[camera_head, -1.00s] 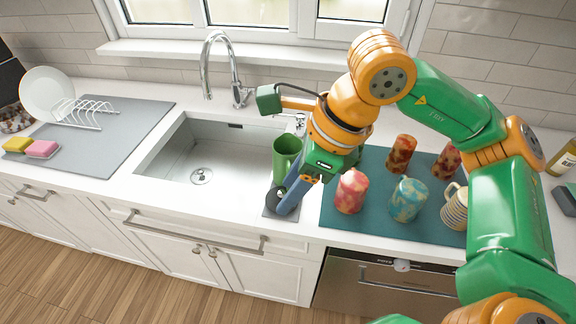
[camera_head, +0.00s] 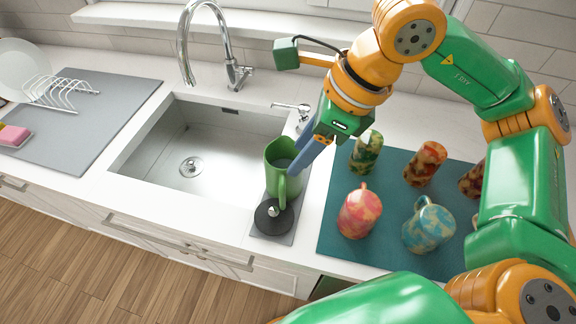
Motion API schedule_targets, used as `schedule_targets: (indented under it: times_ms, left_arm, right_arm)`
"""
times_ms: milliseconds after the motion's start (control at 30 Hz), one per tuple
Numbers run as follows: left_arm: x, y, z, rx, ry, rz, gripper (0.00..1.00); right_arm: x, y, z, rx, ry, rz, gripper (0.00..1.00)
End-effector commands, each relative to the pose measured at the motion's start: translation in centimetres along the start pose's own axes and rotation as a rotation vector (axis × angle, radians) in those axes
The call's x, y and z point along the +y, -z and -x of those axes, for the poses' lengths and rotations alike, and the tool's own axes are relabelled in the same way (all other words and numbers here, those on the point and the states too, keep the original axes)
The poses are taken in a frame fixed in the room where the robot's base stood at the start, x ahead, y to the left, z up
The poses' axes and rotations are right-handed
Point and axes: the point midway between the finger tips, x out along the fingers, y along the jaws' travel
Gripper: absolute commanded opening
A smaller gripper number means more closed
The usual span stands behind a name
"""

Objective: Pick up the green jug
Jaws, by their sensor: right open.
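The green jug (camera_head: 272,176) stands upright on a small grey mat (camera_head: 286,236) just right of the sink, its handle facing the front. A black round lid with a light knob (camera_head: 268,218) lies on the same mat in front of the jug. My left gripper is not in view.
The sink (camera_head: 190,150) with its faucet (camera_head: 186,50) is left of the jug. Several patterned mugs and cups, including a pink mug (camera_head: 359,214) and a blue mug (camera_head: 428,228), stand on a teal mat (camera_head: 340,243) to the right. A dish rack (camera_head: 62,92) is far left.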

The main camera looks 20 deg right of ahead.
Motion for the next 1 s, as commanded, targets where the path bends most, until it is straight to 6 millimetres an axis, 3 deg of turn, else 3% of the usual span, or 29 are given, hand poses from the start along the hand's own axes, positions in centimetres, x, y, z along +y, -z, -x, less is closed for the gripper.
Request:
schedule_targets:
  times_ms: [33, 300, 500, 667, 867, 1000]
  left_arm:
    - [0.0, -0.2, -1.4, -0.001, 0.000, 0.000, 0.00]
    - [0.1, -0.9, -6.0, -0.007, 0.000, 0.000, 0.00]
    - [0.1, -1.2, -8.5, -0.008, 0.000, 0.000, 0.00]
    - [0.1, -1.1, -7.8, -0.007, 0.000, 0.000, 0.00]
    - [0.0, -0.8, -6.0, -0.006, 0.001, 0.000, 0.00]
    - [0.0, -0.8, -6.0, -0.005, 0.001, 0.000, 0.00]
  right_arm:
    - [0.0, 0.5, -1.3, 0.000, 0.000, 0.000, 0.51]
    - [0.0, 2.3, -5.6, 0.000, 0.000, 0.000, 0.51]
    - [0.0, 3.3, -7.9, 0.000, 0.000, 0.000, 0.51]
    - [0.0, 3.2, -8.9, 0.003, -0.002, 0.000, 0.51]
    - [0.1, 3.3, -12.4, 0.005, -0.005, 0.000, 0.51]
    - [0.0, 3.3, -14.5, 0.001, -0.002, 0.001, 0.51]
